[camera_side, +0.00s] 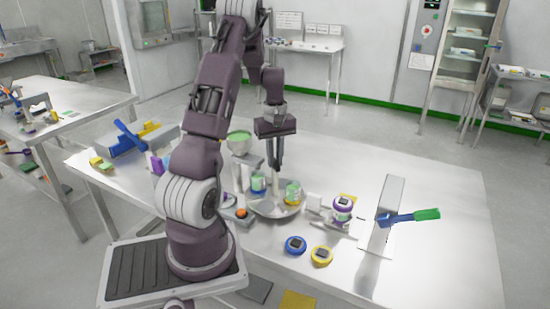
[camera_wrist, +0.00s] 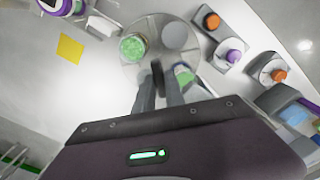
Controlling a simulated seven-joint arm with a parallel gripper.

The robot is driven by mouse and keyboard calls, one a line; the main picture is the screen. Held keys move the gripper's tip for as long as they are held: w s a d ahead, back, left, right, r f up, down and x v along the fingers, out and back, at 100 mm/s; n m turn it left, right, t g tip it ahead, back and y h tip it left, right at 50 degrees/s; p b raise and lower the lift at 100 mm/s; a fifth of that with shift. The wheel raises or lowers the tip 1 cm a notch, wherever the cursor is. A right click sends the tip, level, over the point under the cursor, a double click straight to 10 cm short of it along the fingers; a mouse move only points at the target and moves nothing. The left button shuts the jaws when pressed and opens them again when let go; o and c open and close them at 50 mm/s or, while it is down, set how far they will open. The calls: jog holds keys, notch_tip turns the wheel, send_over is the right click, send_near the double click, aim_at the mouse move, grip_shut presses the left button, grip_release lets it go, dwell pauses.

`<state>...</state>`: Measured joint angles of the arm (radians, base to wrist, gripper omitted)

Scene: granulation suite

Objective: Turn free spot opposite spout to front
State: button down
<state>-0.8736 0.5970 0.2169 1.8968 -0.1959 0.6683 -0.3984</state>
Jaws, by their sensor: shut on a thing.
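A round grey turntable (camera_side: 277,211) stands on the steel table; it also shows in the wrist view (camera_wrist: 150,24). One jar with green contents (camera_side: 258,182) sits on its left side and another green jar (camera_side: 293,193) on its right. In the wrist view one jar (camera_wrist: 132,47) is left of my fingers and another (camera_wrist: 185,76) is partly hidden beside the right finger. A bare round spot (camera_wrist: 174,35) lies on the disc's far part there. My gripper (camera_side: 275,167) points down, shut on the upright post (camera_side: 275,186) at the turntable's middle. The spout's outlet is not clearly visible.
A hopper with green contents (camera_side: 238,143) stands behind left of the turntable. An orange-knobbed block (camera_side: 241,214) is close at left. A purple-ringed jar (camera_side: 342,208), blue disc (camera_side: 296,244) and yellow disc (camera_side: 322,255) lie right and front. A blue-green tool (camera_side: 410,216) rests on a stand.

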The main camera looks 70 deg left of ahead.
jog(key=shift+w+r, duration=0.1)
jog(key=shift+r, duration=0.05)
dwell(0.3)
jog(key=c, duration=1.4)
grip_release()
notch_tip(320, 180, up, 7)
